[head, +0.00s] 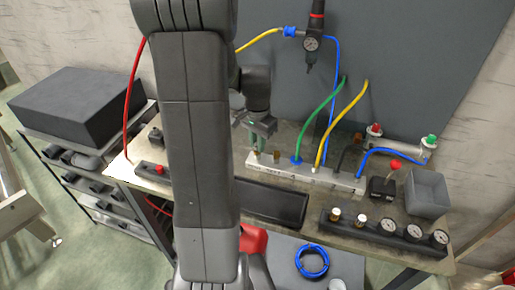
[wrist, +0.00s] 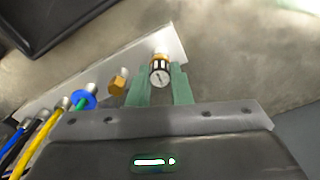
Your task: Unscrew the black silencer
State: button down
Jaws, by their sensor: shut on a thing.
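My gripper (head: 262,130) is over the left end of the pale manifold block (head: 300,173), pointing down. In the wrist view its two green fingers (wrist: 161,86) are shut on a small round fitting with dark bands, a pale end face and a brass-coloured part, which looks to be the black silencer (wrist: 160,73). It is at the end of the manifold; I cannot tell whether its thread is still seated. A brass silencer (wrist: 118,82) stands beside it, apart from the fingers, and also shows in the head view (head: 276,157).
Blue, green and yellow hoses rise from the manifold close to the right of my gripper, the green hose (head: 318,112) nearest. A black tray (head: 270,202) lies in front. A grey bin (head: 427,193) and a gauge block (head: 375,230) stand right.

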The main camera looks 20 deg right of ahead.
jog(key=n, duration=0.7)
jog(key=shift+n, duration=0.4)
jog(key=n, duration=0.4)
jog(key=shift+s, duration=0.1)
jog(key=n, duration=0.4)
jog(key=c, duration=1.5)
grip_release()
jog(key=shift+o, duration=0.2)
